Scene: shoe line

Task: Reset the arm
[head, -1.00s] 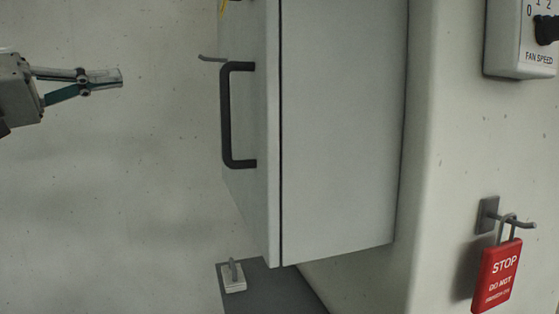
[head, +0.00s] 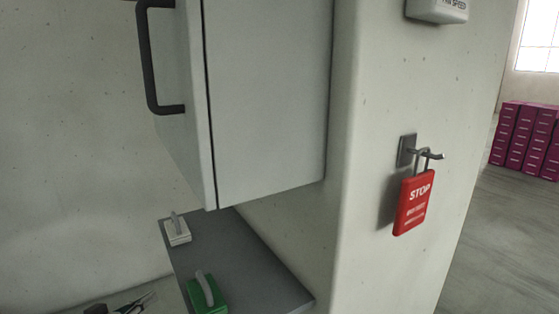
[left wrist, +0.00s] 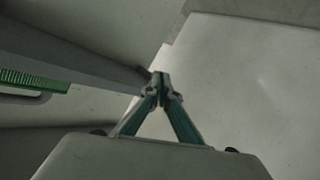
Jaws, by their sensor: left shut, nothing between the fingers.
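My left gripper (head: 136,304) shows at the bottom left edge of the head view, cut off by the frame, in front of the pale wall. In the left wrist view, the left gripper (left wrist: 161,82) has its two teal-sided fingers brought together at the tips, with nothing between them. It is apart from the grey cabinet (head: 265,100) and its dark handle (head: 149,62). My right gripper is in neither view.
A grey shelf (head: 245,265) under the cabinet bears a small white block (head: 177,233) and a green object (head: 206,295). A red STOP tag (head: 413,205) hangs on a wall hook. Purple boxes (head: 525,140) stand far right on open floor.

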